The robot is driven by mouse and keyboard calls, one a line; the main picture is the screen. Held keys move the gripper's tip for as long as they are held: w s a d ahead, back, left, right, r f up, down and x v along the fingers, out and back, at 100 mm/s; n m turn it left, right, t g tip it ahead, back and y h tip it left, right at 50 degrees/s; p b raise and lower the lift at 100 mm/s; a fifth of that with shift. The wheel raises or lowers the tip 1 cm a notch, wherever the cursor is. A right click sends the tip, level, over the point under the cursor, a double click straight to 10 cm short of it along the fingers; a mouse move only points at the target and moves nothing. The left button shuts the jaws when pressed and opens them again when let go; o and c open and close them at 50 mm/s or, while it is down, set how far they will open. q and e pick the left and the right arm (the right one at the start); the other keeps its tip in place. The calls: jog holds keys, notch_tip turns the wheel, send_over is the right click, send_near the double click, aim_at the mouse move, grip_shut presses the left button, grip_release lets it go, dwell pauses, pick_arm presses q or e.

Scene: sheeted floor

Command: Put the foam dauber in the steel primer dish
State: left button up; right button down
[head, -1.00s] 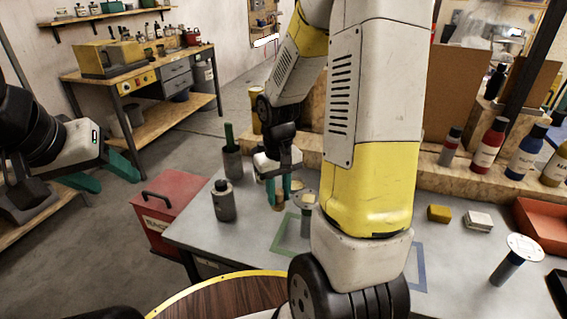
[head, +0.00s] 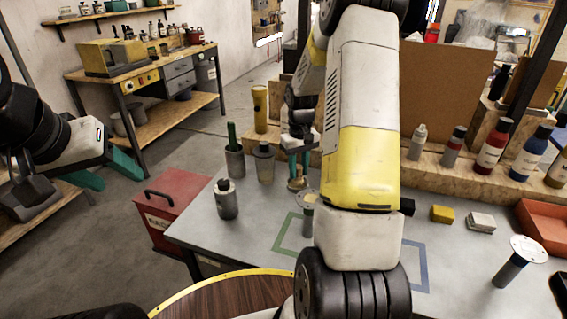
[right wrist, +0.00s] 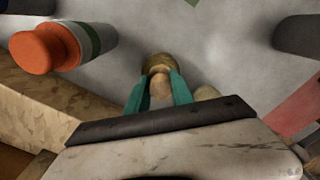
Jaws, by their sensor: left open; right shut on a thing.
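My right gripper (head: 298,172) is shut on a small tan and brown piece, which looks like the foam dauber (head: 297,184), held near the back of the grey table. In the right wrist view its rounded wooden part (right wrist: 160,87) is between the teal fingers, with a brassy round end beyond. My left gripper (head: 108,170) is open and empty, left of the table.
A dark bottle (head: 226,199), a grey canister (head: 264,162) and a cup with a green handle (head: 235,158) stand left of my right gripper. My right arm hides the table's middle.

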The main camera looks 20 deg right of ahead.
jog(key=shift+f, duration=0.9)
jog(key=shift+f, duration=0.1)
jog(key=c, duration=1.1)
grip_release()
notch_tip(320, 180, up, 12)
jog(key=shift+f, duration=0.15)
notch_tip(320, 180, up, 7)
jog(key=t, duration=0.1)
send_over(298, 167)
jog(key=s+a, duration=0.3)
jog(key=s, duration=0.1)
jog(key=s+a+r+t, duration=0.1)
jog(key=s+a+r, duration=0.1)
jog(key=s, duration=0.4)
jog(key=s+a+r+t+y, duration=0.1)
jog(key=s+a+r+t, duration=0.1)
jog(key=s, duration=0.5)
jog(key=s+a+r+m+t+y, duration=0.1)
jog(key=s+a+r+t, duration=0.1)
jog(key=s+a, duration=0.4)
jog(key=shift+s+r, duration=0.3)
jog(key=shift+r, duration=0.55)
